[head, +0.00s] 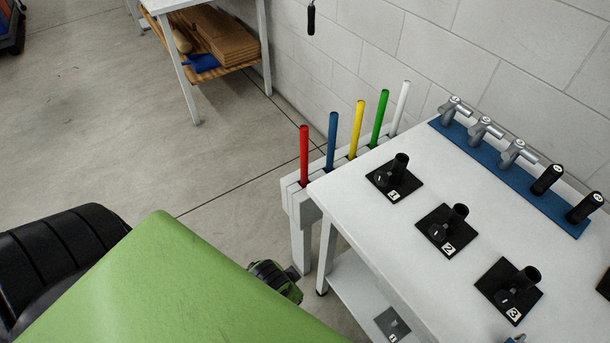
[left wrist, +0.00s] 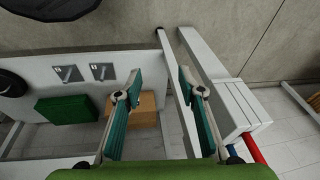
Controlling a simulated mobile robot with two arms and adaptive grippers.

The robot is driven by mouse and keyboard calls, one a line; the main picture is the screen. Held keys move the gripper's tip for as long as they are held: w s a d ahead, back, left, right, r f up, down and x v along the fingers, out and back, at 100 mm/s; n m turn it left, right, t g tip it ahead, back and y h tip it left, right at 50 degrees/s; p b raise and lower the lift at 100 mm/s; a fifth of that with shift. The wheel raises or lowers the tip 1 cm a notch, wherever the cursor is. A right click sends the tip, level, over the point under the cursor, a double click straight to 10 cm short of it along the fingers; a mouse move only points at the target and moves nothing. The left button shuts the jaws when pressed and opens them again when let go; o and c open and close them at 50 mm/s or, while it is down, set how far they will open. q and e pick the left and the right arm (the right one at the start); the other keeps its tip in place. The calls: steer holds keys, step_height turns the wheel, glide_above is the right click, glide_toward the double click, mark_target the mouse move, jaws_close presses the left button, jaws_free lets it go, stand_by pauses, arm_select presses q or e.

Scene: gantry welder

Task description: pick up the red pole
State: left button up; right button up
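The red pole (head: 304,155) stands upright in the front slot of a white rack (head: 300,204) beside the white table. In the left wrist view the red pole (left wrist: 252,149) shows at lower right, partly out of frame, outside my fingers. My left gripper (left wrist: 159,74) is open, its two fingers spread with nothing between them. The rack (left wrist: 236,108) lies just right of the fingers there. In the head view, a green and black part of my arm shows below the rack; the fingers cannot be made out. My right gripper is in neither view.
Blue (head: 332,140), yellow (head: 356,130), green (head: 379,118) and white (head: 400,108) poles stand behind the red one. The white table (head: 440,275) bears black holders (head: 396,178) and a blue tool strip (head: 505,165). Floor left of the rack is clear.

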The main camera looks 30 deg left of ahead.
arm_select(q)
steer(key=w+a+r+m+t+y, duration=0.2)
steer(key=w+a+r+m+y, duration=0.15)
steer(key=a+r+m, duration=0.35)
steer(key=m+t+y, duration=0.4)
steer(key=m+t, duration=0.7)
steer(key=m, duration=1)
glide_toward(304, 142)
steer(key=x, duration=0.3)
steer(key=p+x, duration=0.1)
steer(key=x, duration=0.2)
steer(key=shift+a+r, duration=0.1)
steer(key=shift+a, duration=0.35)
steer(key=x, duration=0.2)
steer(key=p+x, duration=0.1)
steer(key=x, duration=0.1)
steer(key=shift+w+d, duration=0.2)
steer(key=shift+d, duration=0.15)
steer(key=shift+w+a+f, duration=0.25)
steer(key=shift+w, duration=0.15)
